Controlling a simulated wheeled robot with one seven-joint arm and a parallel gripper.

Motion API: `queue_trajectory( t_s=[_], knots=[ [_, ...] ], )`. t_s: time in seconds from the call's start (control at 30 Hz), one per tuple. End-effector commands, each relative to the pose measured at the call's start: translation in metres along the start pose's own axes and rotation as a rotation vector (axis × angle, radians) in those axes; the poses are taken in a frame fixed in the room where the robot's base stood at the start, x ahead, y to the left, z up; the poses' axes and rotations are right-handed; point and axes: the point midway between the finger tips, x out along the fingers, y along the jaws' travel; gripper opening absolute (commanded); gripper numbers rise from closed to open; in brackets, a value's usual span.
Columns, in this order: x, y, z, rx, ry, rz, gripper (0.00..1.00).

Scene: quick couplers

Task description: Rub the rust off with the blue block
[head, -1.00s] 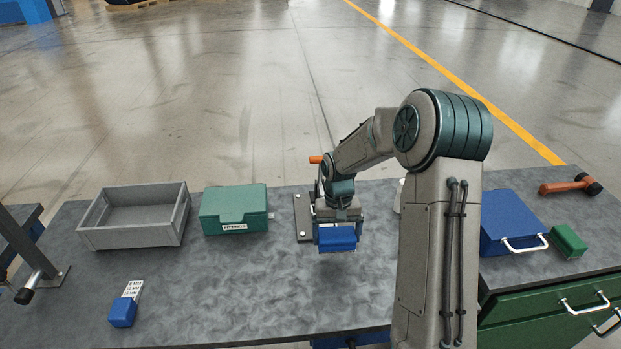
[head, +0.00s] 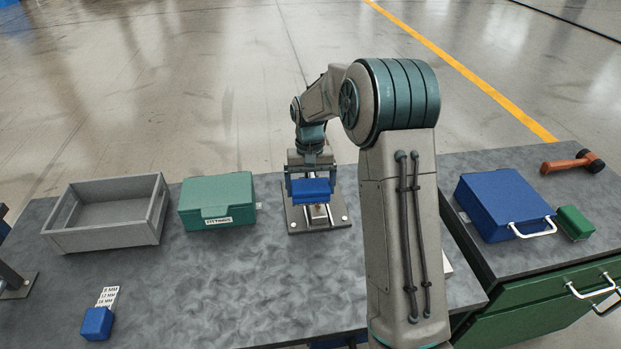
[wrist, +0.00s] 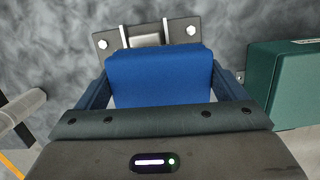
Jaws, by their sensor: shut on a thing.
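My gripper (head: 310,188) is shut on a blue block (head: 311,189) and holds it over a grey metal plate (head: 332,224) bolted to the bench. In the wrist view the blue block (wrist: 160,76) fills the space between the two jaws. The plate (wrist: 106,41) shows beyond the block there, with a bolt at each visible corner and a metal fitting between them. The block hides most of the fitting, and I cannot tell whether it touches it.
A grey open tray (head: 107,240) and a green FITTINGS box (head: 218,202) stand left of the plate. A smaller blue block (head: 97,323) with a size label sits front left. A blue case (head: 503,206), a green block (head: 575,223) and an orange-handled hammer (head: 573,162) are at right.

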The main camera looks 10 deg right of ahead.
Motion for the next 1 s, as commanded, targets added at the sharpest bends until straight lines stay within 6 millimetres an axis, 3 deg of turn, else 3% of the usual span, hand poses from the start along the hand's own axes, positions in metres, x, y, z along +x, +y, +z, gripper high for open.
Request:
queue_trajectory(
  t_s=[0.37, 0.83, 1.0],
  knots=[
    [0.045, 0.000, -0.006, -0.001, -0.004, 0.001, 0.73],
    [0.044, 0.032, -0.009, -0.017, -0.001, 0.003, 0.69],
    [0.043, 0.015, -0.007, -0.017, -0.001, 0.003, 0.69]
  ],
)
